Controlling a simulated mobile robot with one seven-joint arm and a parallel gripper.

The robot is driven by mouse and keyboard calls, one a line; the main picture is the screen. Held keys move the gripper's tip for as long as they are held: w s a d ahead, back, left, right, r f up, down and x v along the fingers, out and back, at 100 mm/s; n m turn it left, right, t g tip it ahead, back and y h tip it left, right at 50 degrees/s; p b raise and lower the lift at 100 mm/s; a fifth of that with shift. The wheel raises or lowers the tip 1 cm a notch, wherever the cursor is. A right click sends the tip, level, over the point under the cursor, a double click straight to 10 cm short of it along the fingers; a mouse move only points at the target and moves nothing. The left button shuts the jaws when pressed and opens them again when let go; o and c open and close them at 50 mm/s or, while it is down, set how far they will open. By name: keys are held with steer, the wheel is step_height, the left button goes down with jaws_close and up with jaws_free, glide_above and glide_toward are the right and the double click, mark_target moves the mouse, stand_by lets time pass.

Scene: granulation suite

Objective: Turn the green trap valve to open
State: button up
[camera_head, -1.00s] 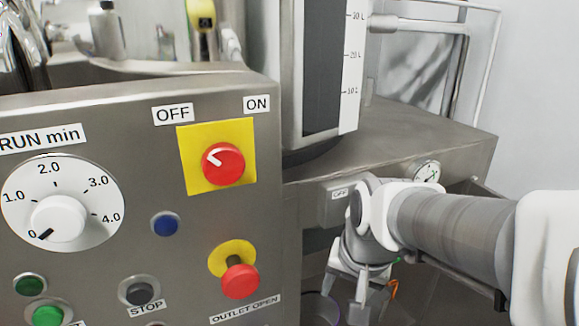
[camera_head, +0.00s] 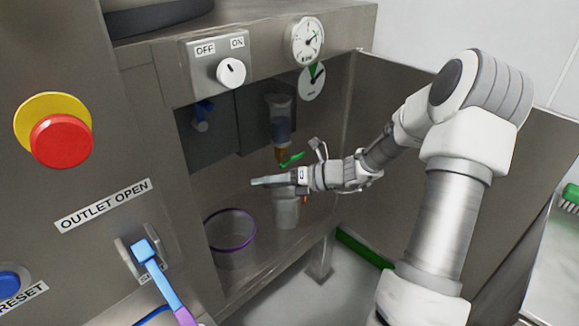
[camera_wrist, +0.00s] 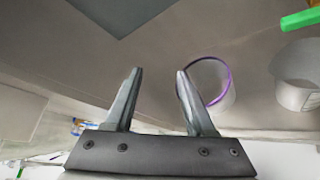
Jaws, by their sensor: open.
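The green trap valve handle (camera_head: 291,159) is a small green lever below a clear trap bowl (camera_head: 280,122) with an amber lower end, inside the open cabinet. In the wrist view the green handle (camera_wrist: 300,20) shows at the top right, cut by the frame edge. My gripper (camera_head: 262,182) is inside the cabinet, a little below and left of the handle, pointing left and apart from it. In the wrist view its two fingers (camera_wrist: 158,98) are spread with nothing between them.
A clear cup (camera_head: 286,210) stands under the trap, partly behind my gripper. A purple-rimmed container (camera_head: 231,232) stands to its left. A panel with an OFF/ON knob (camera_head: 231,72) and a gauge (camera_head: 305,42) sits above. The open cabinet door (camera_head: 450,130) is at right.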

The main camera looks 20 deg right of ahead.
steer(key=w+d+f+m+t+h+b, duration=0.25)
steer(key=d+f+m+t, duration=0.2)
steer(key=d+m, duration=0.4)
steer(key=m+t+h+b, duration=0.1)
steer(key=m+t+h, duration=0.1)
steer(key=m+t, duration=0.3)
glide_toward(294, 160)
steer(key=shift+m+g, duration=0.45)
steer(key=shift+g, duration=0.3)
steer(key=b+x, duration=0.1)
steer(key=x, duration=0.2)
steer(key=b+x, duration=0.1)
steer(key=x, duration=0.3)
steer(key=r+b+x, duration=0.1)
steer(key=b+x, duration=0.1)
steer(key=x, duration=0.1)
steer(key=shift+w, duration=0.35)
jaws_close()
